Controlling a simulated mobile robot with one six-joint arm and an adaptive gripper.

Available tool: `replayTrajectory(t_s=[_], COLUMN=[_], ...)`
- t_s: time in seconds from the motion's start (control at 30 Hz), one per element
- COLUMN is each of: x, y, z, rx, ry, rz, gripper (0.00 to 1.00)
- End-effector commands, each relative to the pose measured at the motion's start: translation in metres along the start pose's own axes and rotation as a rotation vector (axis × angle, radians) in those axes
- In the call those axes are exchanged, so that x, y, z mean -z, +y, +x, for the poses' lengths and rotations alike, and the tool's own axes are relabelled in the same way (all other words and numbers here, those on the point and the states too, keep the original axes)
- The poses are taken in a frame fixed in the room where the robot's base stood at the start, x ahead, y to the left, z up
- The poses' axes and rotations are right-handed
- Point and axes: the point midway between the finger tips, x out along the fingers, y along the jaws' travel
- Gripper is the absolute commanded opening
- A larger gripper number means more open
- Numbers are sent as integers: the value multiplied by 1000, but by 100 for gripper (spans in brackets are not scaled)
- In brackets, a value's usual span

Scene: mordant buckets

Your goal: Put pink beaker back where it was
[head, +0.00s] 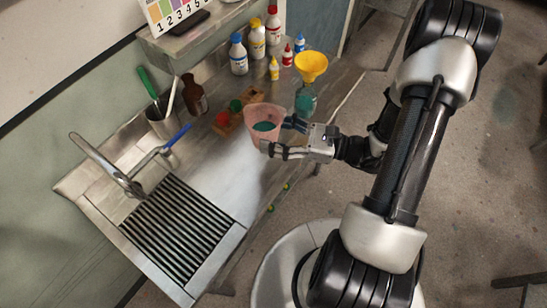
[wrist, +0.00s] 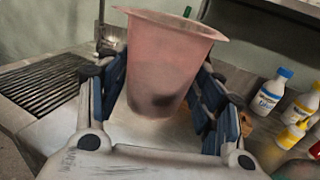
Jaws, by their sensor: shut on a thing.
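The pink beaker (head: 263,119) is a translucent, wide-rimmed cup. In the head view a dark teal patch shows inside it. My gripper (head: 280,138) is shut on the beaker, with one finger on each side of it. The wrist view also shows the beaker (wrist: 163,65) upright between the blue-padded fingers (wrist: 160,100), with a dark patch low inside. The beaker is over the metal bench near its front edge; I cannot tell whether its base touches the bench.
A yellow funnel (head: 311,66) sits on a teal flask (head: 305,101) close to the right of the beaker. A wooden block (head: 228,122) with red and green items is at its left. Bottles (head: 239,54) stand behind. The sink grating (head: 180,228) and tap (head: 107,163) lie front left. Bare bench (head: 215,175) lies between.

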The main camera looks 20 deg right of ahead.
Motion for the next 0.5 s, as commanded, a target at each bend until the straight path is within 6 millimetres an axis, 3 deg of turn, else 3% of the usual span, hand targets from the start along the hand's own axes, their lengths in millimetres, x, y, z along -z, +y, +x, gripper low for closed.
replayTrajectory(t_s=[0.03, 0.2, 0.5], x=[17, 52, 74], y=[0, 0, -1], z=[0, 0, 0], rx=[0, 0, 0], ry=[-2, -2, -1], rz=[5, 3, 0], gripper=[27, 27, 27])
